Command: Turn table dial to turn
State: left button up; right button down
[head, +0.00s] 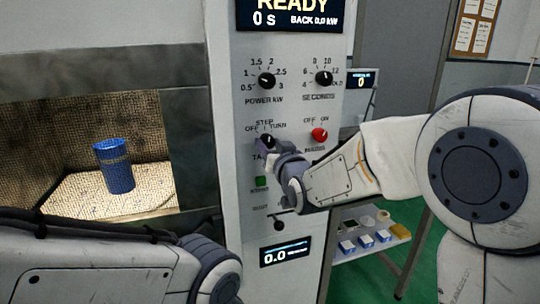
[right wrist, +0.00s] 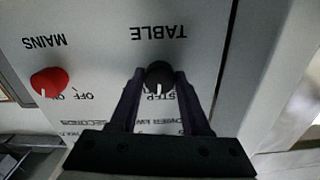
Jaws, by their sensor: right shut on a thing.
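The table dial (head: 267,141) is a small black knob on the grey control panel, with OFF, STEP and TURN marked around it. In the right wrist view the dial (right wrist: 160,74) appears upside down, its white mark pointing at the STEP label. My right gripper (head: 264,150) reaches in from the right, and in the wrist view its two dark fingers (right wrist: 159,82) are shut on the dial from both sides. In the head view the gripper partly hides the dial and the TABLE label. A left arm link shows at the lower left; my left gripper is out of view.
The red mains knob (head: 320,135) is close to the right of the dial. Power (head: 267,80) and seconds (head: 324,78) knobs sit above, and a green button (head: 262,182) below. A blue cup (head: 114,166) stands inside the chamber at the left.

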jog(key=m+b, duration=0.3)
jog(key=m, duration=0.1)
jog(key=shift+f, duration=0.2)
jog(key=shift+r+m+b, duration=0.15)
jog(key=shift+m+b, duration=1.05)
jog(key=shift+m, duration=0.4)
jog(key=shift+c, duration=1.8)
grip_release()
jog(key=shift+s, duration=0.1)
jog(key=b+v, duration=0.1)
jog(key=v, duration=0.9)
